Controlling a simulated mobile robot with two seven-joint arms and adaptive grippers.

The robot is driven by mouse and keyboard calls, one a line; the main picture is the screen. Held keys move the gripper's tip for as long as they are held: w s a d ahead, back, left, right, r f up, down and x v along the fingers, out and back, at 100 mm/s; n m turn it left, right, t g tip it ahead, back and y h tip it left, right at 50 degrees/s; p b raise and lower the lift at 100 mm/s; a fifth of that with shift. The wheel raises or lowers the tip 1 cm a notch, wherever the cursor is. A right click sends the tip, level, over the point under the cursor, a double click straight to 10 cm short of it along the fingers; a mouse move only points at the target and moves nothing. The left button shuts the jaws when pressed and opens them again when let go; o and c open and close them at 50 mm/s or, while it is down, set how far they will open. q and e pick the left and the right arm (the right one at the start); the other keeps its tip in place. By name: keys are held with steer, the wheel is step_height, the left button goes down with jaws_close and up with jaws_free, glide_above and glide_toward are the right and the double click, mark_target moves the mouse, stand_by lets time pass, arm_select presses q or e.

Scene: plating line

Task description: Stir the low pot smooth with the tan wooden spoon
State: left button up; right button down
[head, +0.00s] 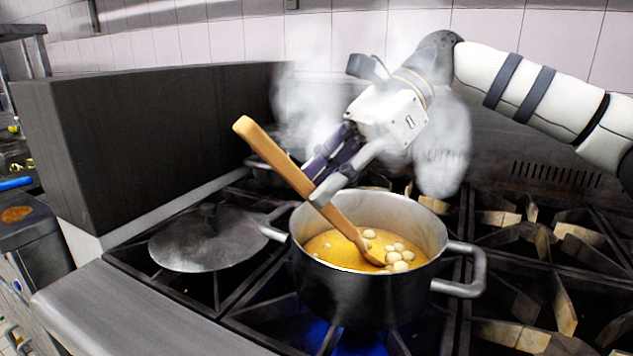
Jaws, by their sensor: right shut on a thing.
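The low pot (362,300) stands on a lit burner in the middle of the head view. It holds yellow-orange liquid with several pale round lumps gathered at the right side. The tan wooden spoon (268,153) leans to the upper left, with its lower end in the liquid beside the lumps. My right gripper (322,192) comes in from the upper right and is shut on the spoon's handle, above the pot's rear left rim. The spoon's bowl is partly hidden in the liquid. My left gripper is not in view.
A round lid (207,240) lies on the stove grate left of the pot. A dark upright panel (150,135) stands at the back left. Empty burner grates (550,290) lie to the right. Steam rises behind the pot and around my right gripper.

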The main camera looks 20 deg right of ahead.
steer(key=shift+r, duration=0.1)
steer(key=shift+s+a+r+p, duration=0.1)
steer(key=shift+a+r+p, duration=0.05)
steer(key=shift+a+r, duration=1.05)
steer(key=shift+s+a+r+p, duration=0.1)
steer(key=shift+s+a+r, duration=0.05)
steer(key=shift+a+r, duration=1)
steer(key=shift+s+a+r+p, duration=0.15)
steer(key=shift+a+r, duration=0.7)
steer(key=shift+r, duration=0.65)
steer(key=shift+w+r, duration=0.1)
steer(key=shift+r, duration=1.9)
